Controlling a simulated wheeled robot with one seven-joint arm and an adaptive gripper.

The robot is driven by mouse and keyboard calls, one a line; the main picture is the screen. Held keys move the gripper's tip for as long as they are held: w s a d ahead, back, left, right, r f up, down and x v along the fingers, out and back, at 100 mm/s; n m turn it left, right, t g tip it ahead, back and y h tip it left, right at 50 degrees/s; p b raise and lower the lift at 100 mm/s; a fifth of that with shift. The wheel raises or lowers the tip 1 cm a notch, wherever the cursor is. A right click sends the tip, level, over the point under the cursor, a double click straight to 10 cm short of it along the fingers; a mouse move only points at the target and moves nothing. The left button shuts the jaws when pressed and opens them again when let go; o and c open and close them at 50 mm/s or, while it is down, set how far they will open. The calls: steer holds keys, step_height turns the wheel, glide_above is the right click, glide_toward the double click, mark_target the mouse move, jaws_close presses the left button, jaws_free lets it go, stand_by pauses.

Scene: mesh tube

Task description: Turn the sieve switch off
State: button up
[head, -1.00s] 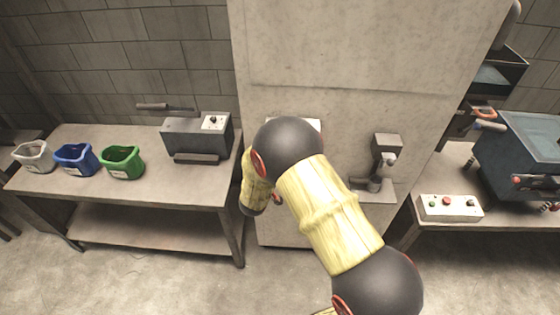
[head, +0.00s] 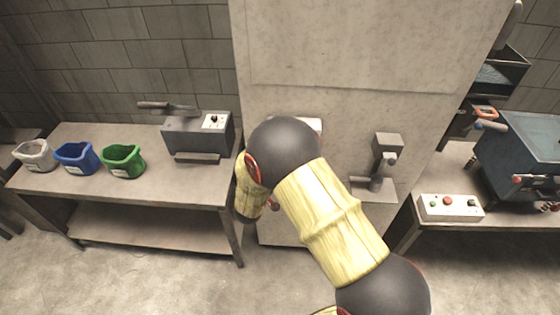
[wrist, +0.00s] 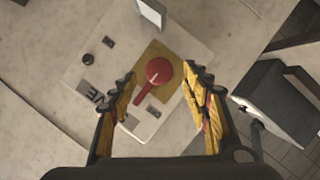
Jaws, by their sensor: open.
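In the wrist view, a red rotary switch (wrist: 158,72) with a round knob and a handle pointing down-left sits on a yellow plate (wrist: 172,58). The plate is on a pale panel (wrist: 97,58) with dark lettering, partly hidden by a finger, that ends in "VE". My gripper (wrist: 159,76) is open, with one finger on each side of the switch in the picture. I cannot tell whether either finger touches it. In the head view my arm hides the gripper and the switch; a white edge (head: 312,124), perhaps of the panel, shows behind the arm.
A concrete block (head: 350,60) stands behind my arm. A left bench (head: 190,188) holds grey, blue (head: 76,157) and green bins and a grey box (head: 198,135). At right are a button box (head: 449,207) and a blue machine (head: 515,150).

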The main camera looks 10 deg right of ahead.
steer(key=v, duration=0.8)
